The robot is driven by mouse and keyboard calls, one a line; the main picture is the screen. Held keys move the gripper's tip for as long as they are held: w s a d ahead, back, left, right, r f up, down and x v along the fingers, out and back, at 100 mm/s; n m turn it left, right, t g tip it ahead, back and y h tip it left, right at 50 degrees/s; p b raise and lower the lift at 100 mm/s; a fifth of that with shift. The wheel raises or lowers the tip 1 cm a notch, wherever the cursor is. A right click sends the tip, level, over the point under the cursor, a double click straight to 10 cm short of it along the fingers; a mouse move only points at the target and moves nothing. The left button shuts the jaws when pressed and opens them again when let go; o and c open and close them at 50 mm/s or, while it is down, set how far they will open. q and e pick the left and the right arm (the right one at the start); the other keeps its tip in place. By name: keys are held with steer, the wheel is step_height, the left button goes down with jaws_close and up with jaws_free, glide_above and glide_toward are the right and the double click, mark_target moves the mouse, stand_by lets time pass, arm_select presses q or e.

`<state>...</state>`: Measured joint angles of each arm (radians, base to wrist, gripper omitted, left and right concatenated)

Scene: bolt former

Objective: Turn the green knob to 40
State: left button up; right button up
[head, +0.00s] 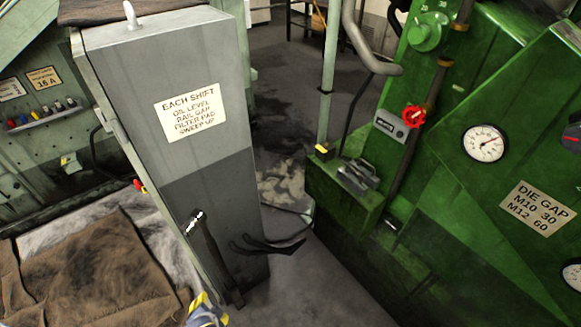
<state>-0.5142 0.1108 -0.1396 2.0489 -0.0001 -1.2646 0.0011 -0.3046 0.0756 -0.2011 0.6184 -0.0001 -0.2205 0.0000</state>
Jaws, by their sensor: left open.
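The green knob (427,33) is on the green machine at the top right of the head view. White marks and numbers ring it; they are small, and I cannot tell which one it points at. My right gripper is not in view.
A red handwheel (414,116) and a pressure gauge (485,143) sit below the knob. A die gap plate (538,208) reads M10 30, M12 60. The grey cabinet (165,60) stands at left. A grey pipe (362,45) passes left of the knob. Floor shows between cabinet and machine.

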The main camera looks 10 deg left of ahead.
arm_select(q)
steer(key=w+r+t, duration=0.2)
steer(key=w+r, duration=0.1)
steer(key=r, duration=0.5)
steer(key=w+r+t, duration=0.1)
steer(key=w+r, duration=0.2)
steer(key=r, duration=0.5)
steer(key=w+d+r+n+t+h, duration=0.1)
steer(key=w+d+r+t, duration=0.1)
steer(key=w+d+r, duration=0.4)
steer(key=w+d+r+t+h, duration=0.1)
steer(key=w+d+r+t, duration=0.1)
steer(key=w+d+r, duration=0.35)
steer(key=m+h, duration=0.8)
steer(key=h, duration=1.1)
glide_toward(415, 36)
steer(key=x, duration=1.1)
